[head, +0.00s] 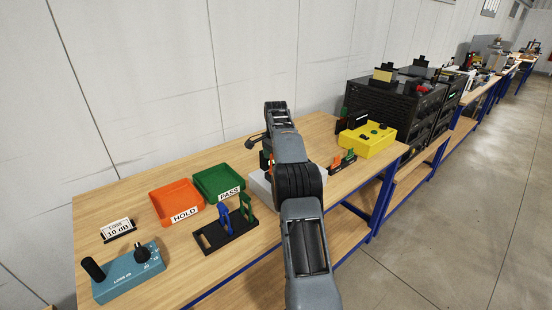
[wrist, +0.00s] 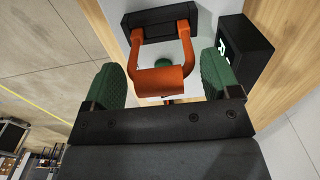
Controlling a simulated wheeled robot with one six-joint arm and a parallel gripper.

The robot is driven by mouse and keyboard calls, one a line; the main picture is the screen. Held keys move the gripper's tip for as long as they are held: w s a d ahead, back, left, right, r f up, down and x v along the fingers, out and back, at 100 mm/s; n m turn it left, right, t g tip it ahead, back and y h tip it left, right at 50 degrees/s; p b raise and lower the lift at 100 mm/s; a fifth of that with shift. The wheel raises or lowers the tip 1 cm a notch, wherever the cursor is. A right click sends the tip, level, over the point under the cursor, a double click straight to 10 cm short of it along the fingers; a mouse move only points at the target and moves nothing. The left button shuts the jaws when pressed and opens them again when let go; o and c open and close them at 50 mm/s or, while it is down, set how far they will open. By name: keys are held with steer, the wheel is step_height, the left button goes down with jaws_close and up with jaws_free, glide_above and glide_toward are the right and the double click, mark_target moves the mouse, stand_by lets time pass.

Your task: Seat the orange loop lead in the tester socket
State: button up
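The orange loop lead (wrist: 158,80) shows in the wrist view as a U-shaped loop with a thick crossbar. Its two legs reach the black socket block (wrist: 160,24) on the white tester (wrist: 118,8); how deep they sit I cannot tell. My gripper (wrist: 162,80) has green fingertips on either side of the crossbar, with a visible gap on the right and a narrow one on the left. It looks open around the lead. In the head view my arm hides the gripper and most of the white tester (head: 258,186).
A black box with a lit green display (wrist: 246,50) stands right of the socket. In the head view, an orange HOLD tray (head: 176,196), a green PASS tray (head: 211,177) and a black lead stand (head: 212,240) are left of my arm. A yellow box (head: 367,142) is to the right.

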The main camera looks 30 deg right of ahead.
steer(key=shift+o, duration=1.3)
steer(key=shift+r, duration=0.1)
step_height(320, 180, up, 14)
steer(key=p, duration=0.8)
steer(key=shift+f, duration=0.2)
